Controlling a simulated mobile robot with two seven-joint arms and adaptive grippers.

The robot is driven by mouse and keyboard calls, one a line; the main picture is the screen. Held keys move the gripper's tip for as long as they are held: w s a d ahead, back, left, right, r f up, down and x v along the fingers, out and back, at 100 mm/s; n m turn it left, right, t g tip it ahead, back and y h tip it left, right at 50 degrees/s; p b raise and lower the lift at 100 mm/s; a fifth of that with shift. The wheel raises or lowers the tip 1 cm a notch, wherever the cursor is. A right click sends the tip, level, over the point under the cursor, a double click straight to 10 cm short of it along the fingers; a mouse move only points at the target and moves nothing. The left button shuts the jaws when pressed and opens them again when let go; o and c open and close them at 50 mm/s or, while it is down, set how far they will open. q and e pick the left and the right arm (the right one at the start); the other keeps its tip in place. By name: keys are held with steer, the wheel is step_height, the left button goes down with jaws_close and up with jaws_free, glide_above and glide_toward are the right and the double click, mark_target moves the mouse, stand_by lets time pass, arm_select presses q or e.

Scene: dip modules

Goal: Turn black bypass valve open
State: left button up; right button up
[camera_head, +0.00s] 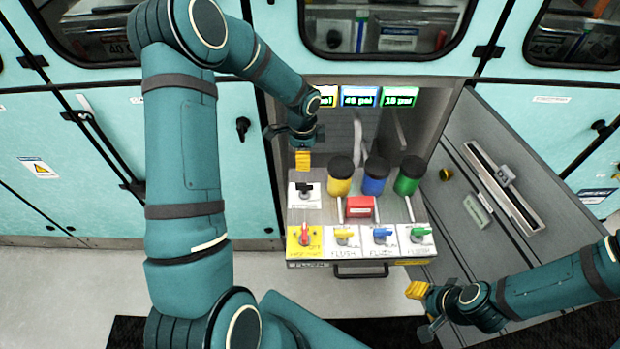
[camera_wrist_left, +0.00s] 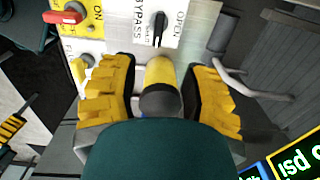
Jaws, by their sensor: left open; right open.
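The black bypass valve (camera_head: 305,187) is a small black knob on a white plate at the left of the module panel. In the left wrist view the black bypass valve (camera_wrist_left: 159,29) stands beyond the fingertips, between the printed words BYPASS and OPEN. Its handle runs roughly up and down in that picture. My left gripper (camera_head: 303,160) is above and behind the valve in the head view, apart from it. In the left wrist view its yellow-padded fingers (camera_wrist_left: 162,72) are spread wide. My right gripper (camera_head: 424,309) is open and empty at the lower right, away from the panel.
Yellow (camera_head: 340,180), blue (camera_head: 375,180) and green (camera_head: 408,180) black-capped canisters stand right of the valve. The yellow canister (camera_wrist_left: 160,82) appears between my left fingers in the wrist view. A red block (camera_head: 360,207) and a red-handled valve (camera_head: 304,234) are nearby.

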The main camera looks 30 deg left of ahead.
mark_target(304, 184)
arm_select(q)
step_height(304, 184, down, 14)
steer(key=shift+d+r+b, duration=0.1)
steer(key=shift+r+b, duration=0.15)
steer(key=shift+b, duration=0.75)
steer(key=shift+s, duration=0.1)
jaws_close()
